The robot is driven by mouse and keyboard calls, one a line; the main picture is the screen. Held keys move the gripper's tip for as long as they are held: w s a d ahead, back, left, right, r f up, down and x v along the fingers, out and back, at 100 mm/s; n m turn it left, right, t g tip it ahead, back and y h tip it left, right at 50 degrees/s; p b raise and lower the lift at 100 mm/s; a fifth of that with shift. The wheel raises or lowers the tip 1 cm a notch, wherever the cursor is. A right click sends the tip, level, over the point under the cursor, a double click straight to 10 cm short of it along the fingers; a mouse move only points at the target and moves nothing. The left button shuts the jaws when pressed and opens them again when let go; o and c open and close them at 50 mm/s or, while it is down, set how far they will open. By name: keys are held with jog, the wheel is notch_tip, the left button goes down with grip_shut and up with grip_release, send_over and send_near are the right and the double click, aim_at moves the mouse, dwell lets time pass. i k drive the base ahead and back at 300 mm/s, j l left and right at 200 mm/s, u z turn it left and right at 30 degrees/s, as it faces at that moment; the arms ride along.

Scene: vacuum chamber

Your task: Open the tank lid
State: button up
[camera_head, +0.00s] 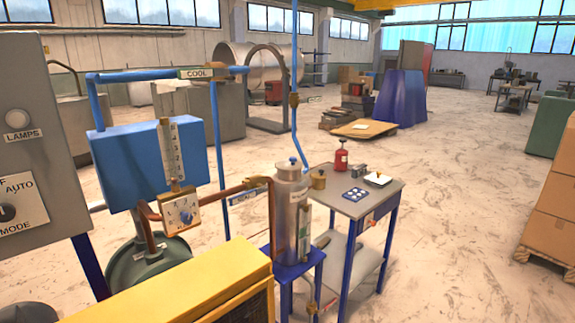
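A small upright steel tank (291,220) stands on a blue stand (291,268) near the middle of the view. Its round lid (289,173) sits on top and appears closed, with a small blue knob (292,161) on it. The tank has a label and a gauge strip on its right side. A copper pipe (225,194) meets it from the left. My gripper is not in view, so its place relative to the lid cannot be told.
A blue box (150,160) with pipes and a control panel (30,150) stand left. Cardboard boxes (555,215) are at right. Floor between is clear.

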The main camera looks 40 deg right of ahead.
aim_at(291, 164)
jog(key=i+l, duration=0.55)
jog(key=l, duration=0.3)
jog(key=i+l, duration=0.3)
jog(key=k+l+z, duration=0.05)
jog(key=l, duration=0.1)
